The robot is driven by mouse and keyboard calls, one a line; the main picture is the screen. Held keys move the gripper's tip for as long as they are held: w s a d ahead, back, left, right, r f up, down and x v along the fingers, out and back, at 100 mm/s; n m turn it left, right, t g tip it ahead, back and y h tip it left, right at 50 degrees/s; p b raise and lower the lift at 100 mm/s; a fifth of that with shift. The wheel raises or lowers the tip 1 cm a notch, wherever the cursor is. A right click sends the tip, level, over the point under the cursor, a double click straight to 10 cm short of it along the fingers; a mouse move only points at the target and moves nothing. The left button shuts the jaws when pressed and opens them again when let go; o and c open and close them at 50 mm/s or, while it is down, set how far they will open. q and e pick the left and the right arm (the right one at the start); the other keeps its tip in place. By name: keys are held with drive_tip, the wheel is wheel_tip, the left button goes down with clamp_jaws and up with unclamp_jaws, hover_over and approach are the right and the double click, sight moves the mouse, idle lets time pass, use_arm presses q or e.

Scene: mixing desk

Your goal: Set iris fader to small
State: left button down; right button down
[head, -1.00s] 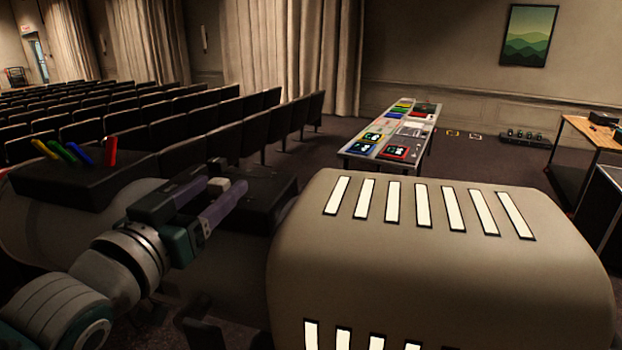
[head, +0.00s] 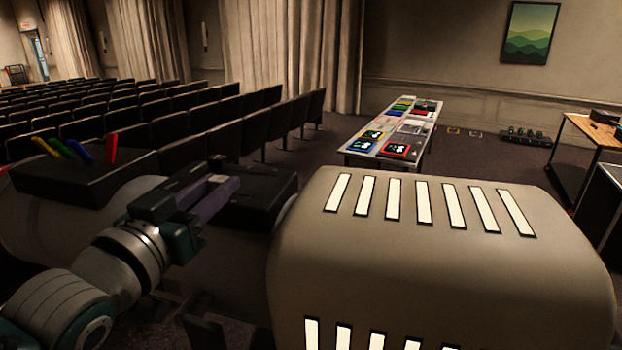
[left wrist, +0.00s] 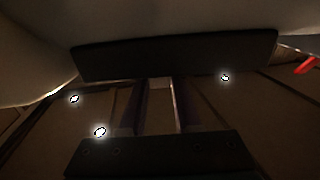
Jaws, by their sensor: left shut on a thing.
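The large beige lamp housing (head: 440,230) with white vent slots fills the right foreground of the head view. A dark box (head: 268,195) joins its left end. A small pale grey knob, apparently the iris fader (head: 218,179), shows at the top of this box. My left gripper (head: 222,188) is shut on the knob from above-left, with its fingers hiding most of it. In the left wrist view the two purple fingers (left wrist: 160,108) stand close together, and a pale patch shows dimly between them. The slot and scale of the fader are hidden. My right gripper is not seen.
Yellow, green, blue and red levers (head: 75,150) stick up from a dark box at the left. The red lever (left wrist: 306,65) also shows in the left wrist view. Rows of dark seats (head: 200,125) lie beyond. A table with coloured panels (head: 395,135) stands farther back.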

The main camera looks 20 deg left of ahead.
sight(234, 201)
use_arm(q)
drive_tip(key=shift+d, duration=0.1)
idle(0.8)
drive_tip(key=shift+w+d, duration=0.1)
drive_tip(key=shift+d, duration=1.35)
drive_tip(key=c, duration=0.6)
unclamp_jaws()
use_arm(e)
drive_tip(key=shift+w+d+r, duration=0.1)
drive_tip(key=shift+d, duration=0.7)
use_arm(q)
drive_tip(key=s+b, duration=0.3)
drive_tip(key=s, duration=0.6)
drive_tip(key=shift+s+d, duration=0.4)
drive_tip(key=shift+d, duration=0.05)
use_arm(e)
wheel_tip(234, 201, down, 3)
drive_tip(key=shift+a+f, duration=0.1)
